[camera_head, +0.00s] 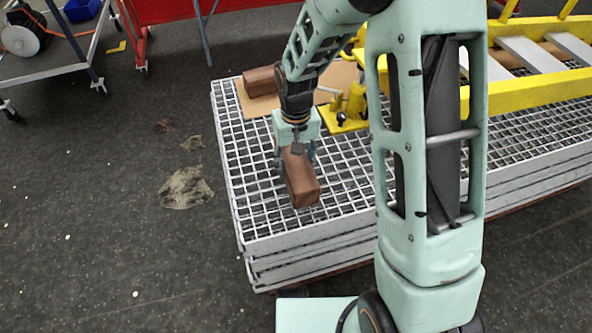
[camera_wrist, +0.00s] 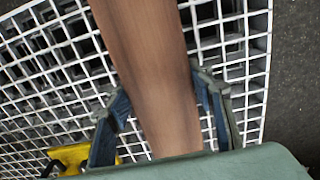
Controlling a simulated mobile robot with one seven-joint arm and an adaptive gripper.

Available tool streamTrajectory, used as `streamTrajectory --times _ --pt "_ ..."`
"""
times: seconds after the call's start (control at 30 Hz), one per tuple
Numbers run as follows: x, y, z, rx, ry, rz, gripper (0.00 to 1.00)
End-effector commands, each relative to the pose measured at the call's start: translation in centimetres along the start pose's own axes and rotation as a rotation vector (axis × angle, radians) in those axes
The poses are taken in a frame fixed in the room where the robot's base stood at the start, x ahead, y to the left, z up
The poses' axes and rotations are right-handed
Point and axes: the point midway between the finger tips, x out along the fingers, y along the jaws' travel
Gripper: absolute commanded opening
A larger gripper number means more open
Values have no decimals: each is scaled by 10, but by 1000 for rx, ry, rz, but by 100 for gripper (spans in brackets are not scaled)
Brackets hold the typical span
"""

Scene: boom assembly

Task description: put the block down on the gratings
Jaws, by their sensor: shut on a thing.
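My gripper (camera_head: 295,157) is shut on a brown wooden block (camera_head: 301,178). In the head view the block is over the near left part of the stacked gratings (camera_head: 250,200). In the wrist view the block (camera_wrist: 150,60) runs up the middle between the two fingers of my gripper (camera_wrist: 165,95), with the white grating (camera_wrist: 235,40) behind it. I cannot tell whether the block touches the grating or hangs just above it.
A second brown block (camera_head: 260,81) lies on a cardboard sheet (camera_head: 254,104) at the far left of the gratings. A yellow boom frame (camera_head: 520,95) lies along the right. The grating around the held block is bare. A metal-framed cart (camera_head: 55,72) stands at the back left.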

Motion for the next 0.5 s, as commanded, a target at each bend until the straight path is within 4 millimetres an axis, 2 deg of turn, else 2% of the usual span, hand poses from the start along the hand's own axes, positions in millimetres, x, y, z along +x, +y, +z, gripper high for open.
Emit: streamTrajectory --times 0.03,0.13,0.5 --pt "11 0 2 0 -6 0 4" --pt "24 0 2 0 -5 0 4" --pt "28 0 2 0 -3 0 4"
